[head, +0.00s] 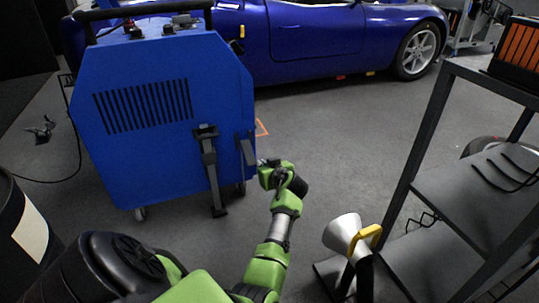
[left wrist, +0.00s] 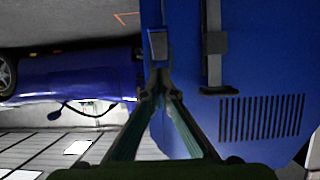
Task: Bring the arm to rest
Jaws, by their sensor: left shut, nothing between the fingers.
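My left arm (head: 270,265), green and black, reaches forward from the bottom of the head view. My left gripper (head: 268,165) is beside the right edge of the blue wheeled cabinet (head: 130,155). In the left wrist view the fingers (left wrist: 158,82) meet at their tips, shut and empty. A black latch-like part (left wrist: 158,44) on the cabinet (left wrist: 270,50) lies just beyond the tips; I cannot tell whether they touch. My right gripper is not in view.
A dark shelf rack (head: 430,130) stands at the right, with a white horn with a yellow handle (head: 345,232) beside it. A black drum (head: 15,225) is at the left. A blue car (head: 310,40) is behind. Grey floor (head: 335,135) between cabinet and rack is clear.

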